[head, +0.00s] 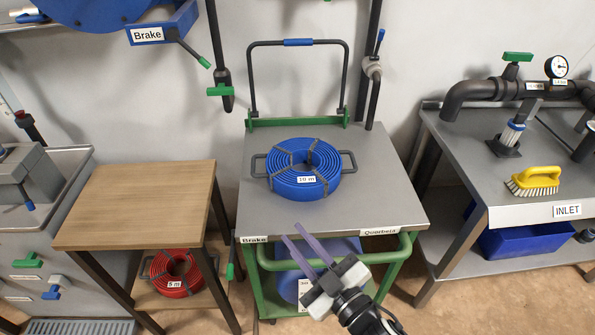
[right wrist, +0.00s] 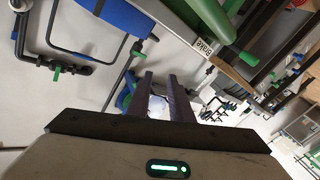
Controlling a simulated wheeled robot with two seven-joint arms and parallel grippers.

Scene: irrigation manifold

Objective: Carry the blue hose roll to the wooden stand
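The blue hose roll (head: 303,170), labelled 10 m and bound with grey straps, lies flat on the grey top of the green-framed cart (head: 385,205). A dark handle sticks out on its left and right sides. The wooden stand (head: 140,205) is left of the cart, and its top is bare. My right gripper (head: 292,232) is at the cart's front edge, nearer to me than the roll and apart from it. Its two purple fingers have an empty gap between them, also in the right wrist view (right wrist: 160,90). My left gripper is not in view.
A red hose roll (head: 175,273), labelled 5 m, lies on the stand's lower shelf. The cart's tall push handle (head: 298,43) rises behind the blue roll. A bench with pipes and a yellow brush (head: 535,181) stands at right. A narrow gap separates stand and cart.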

